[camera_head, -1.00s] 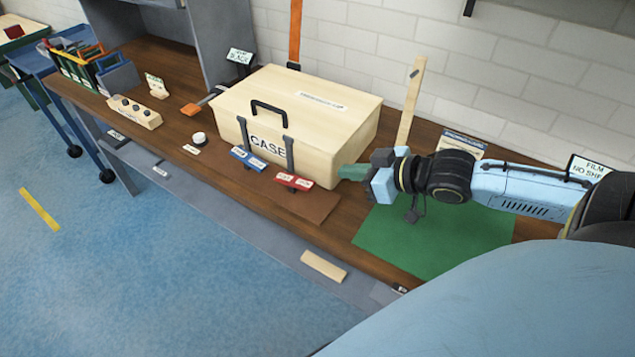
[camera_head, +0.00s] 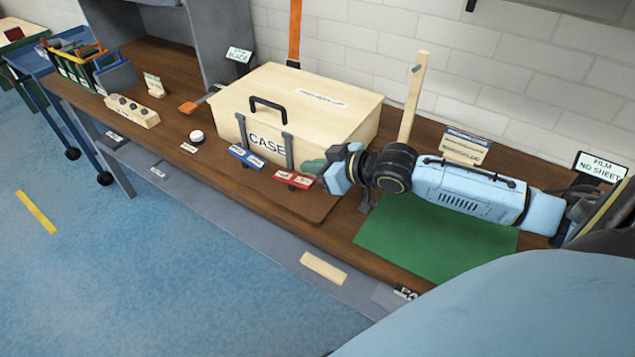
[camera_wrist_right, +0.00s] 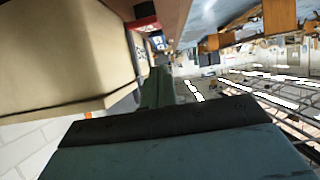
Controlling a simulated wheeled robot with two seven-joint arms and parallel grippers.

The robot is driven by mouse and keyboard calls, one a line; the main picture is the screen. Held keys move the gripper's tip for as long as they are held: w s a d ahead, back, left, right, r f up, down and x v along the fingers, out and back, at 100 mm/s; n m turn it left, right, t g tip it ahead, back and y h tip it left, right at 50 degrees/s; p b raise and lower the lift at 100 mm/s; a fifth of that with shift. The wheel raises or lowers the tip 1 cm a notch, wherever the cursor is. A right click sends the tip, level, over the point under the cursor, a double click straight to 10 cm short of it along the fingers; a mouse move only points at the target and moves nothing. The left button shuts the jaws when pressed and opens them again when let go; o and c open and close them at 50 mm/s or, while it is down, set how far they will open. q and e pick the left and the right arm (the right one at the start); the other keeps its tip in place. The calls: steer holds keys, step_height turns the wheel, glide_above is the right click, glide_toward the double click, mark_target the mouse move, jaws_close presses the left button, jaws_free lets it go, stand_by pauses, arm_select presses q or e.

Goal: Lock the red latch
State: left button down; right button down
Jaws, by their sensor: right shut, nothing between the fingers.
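The red latch (camera_head: 294,180) sticks out low at the right of the case front, below a dark strap. The blue latch (camera_head: 246,158) is to its left. My right gripper (camera_head: 308,167) is shut and empty. Its green fingers are at the case's front right corner, close beside the red latch; I cannot tell whether they touch it. The right wrist view shows the fingers (camera_wrist_right: 158,88) beside the case (camera_wrist_right: 60,60), with a bit of red ahead. My left gripper is out of view.
A green mat (camera_head: 430,245) lies under my right arm. A round white button (camera_head: 196,136) and a knob block (camera_head: 132,110) are left of the case. A wooden post (camera_head: 412,100) stands behind the case's right side.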

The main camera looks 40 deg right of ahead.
mark_target(311, 187)
steer(key=f, duration=0.1)
steer(key=s+f, duration=0.1)
steer(key=f, duration=0.1)
steer(key=shift+d+f, duration=0.2)
steer(key=shift+f, duration=0.25)
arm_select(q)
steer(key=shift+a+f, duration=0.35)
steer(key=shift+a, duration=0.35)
